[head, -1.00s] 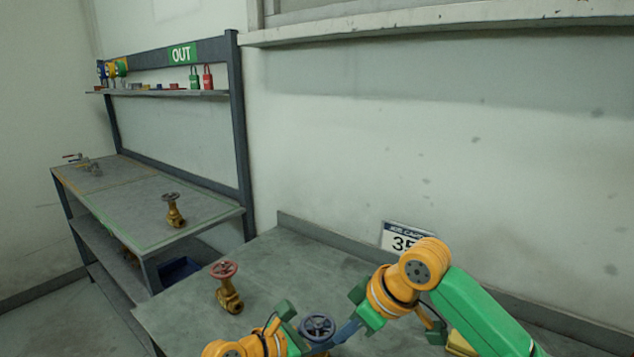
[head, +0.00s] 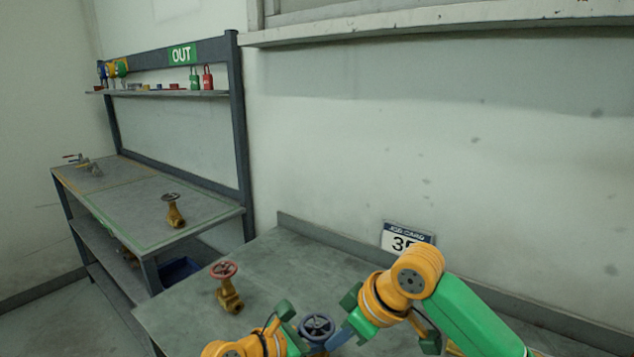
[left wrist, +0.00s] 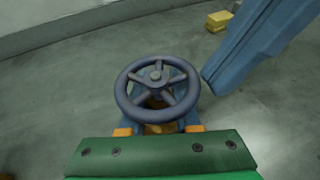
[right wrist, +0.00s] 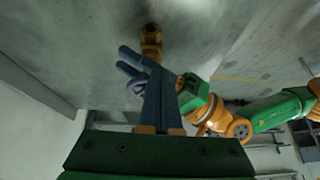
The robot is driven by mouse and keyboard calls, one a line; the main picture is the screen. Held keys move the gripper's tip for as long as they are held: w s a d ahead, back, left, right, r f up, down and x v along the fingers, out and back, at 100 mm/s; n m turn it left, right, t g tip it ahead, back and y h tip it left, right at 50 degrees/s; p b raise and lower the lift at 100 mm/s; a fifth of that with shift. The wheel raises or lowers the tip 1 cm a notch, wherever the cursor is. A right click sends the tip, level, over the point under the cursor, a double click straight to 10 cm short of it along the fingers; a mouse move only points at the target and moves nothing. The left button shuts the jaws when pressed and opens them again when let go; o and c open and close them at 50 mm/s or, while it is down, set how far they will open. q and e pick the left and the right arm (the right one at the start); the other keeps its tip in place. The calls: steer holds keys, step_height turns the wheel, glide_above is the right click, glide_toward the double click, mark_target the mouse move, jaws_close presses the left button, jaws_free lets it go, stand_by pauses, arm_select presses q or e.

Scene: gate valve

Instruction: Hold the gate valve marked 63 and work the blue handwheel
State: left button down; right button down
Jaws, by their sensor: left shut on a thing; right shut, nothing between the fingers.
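The gate valve with the blue handwheel (head: 317,326) is at the bottom of the head view; no mark 63 is readable. In the left wrist view the handwheel (left wrist: 157,90) sits above its brass body, mostly hidden under the wheel. My left gripper (left wrist: 158,128) is shut on the valve below the wheel. My right gripper (head: 340,339) is shut and empty, its blue fingers beside the wheel's right rim. In the right wrist view those fingers (right wrist: 145,75) partly cover the wheel; I cannot tell whether they touch it.
A brass valve with a red handwheel (head: 225,290) stands left on the grey bench (head: 180,320). A job card (head: 407,237) leans at the back, partly hidden by my right arm. Another valve (head: 174,212) stands on the far table under the OUT sign (head: 182,54).

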arm_select(q)
steer(key=shift+s+d, duration=0.1)
steer(key=shift+d, duration=0.05)
arm_select(e)
steer(key=shift+r, duration=0.1)
steer(key=r, duration=0.6)
steer(key=shift+s+d, duration=0.2)
steer(key=shift+d, duration=0.1)
arm_select(q)
steer(key=c, duration=0.5)
jaws_free()
steer(key=shift+c, duration=0.2)
steer(key=shift+r, duration=0.1)
steer(key=shift+a, duration=0.2)
